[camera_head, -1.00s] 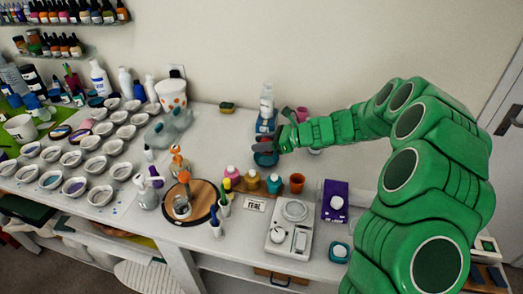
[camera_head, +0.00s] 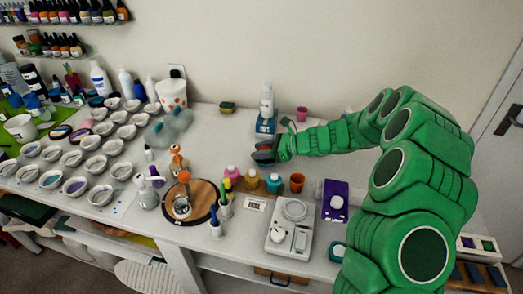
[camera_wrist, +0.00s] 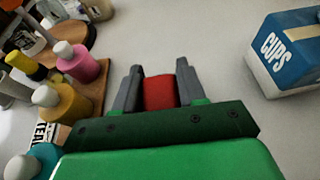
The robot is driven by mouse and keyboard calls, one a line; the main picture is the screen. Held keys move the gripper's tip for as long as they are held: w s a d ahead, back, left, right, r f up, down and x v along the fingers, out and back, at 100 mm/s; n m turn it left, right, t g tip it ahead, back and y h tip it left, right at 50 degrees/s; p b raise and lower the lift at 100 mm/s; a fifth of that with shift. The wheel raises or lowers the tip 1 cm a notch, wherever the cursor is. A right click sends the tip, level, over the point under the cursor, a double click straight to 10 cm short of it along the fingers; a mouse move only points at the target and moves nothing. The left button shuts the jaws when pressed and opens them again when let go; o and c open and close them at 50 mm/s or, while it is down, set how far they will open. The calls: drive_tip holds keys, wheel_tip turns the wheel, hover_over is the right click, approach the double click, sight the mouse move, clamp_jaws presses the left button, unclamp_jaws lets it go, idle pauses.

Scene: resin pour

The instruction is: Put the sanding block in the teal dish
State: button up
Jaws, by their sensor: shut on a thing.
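My gripper (camera_wrist: 160,92) is shut on a red block, the sanding block (camera_wrist: 159,93), which sits between the two grey fingers in the wrist view. In the head view my gripper (camera_head: 268,153) is over the table in front of the blue CUPS box.
The blue CUPS box (camera_wrist: 288,48) is close on the right in the wrist view. A white scale (camera_head: 290,232) is near the front edge. Several white dishes (camera_head: 95,166) fill the left.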

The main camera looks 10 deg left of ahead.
drive_tip(key=shift+f, duration=0.35)
drive_tip(key=o, duration=1.1)
drive_tip(key=shift+d+f, duration=0.1)
drive_tip(key=shift+c, duration=0.2)
drive_tip(key=shift+r, duration=0.35)
drive_tip(key=v, duration=1.2)
drive_tip(key=shift+r, duration=0.3)
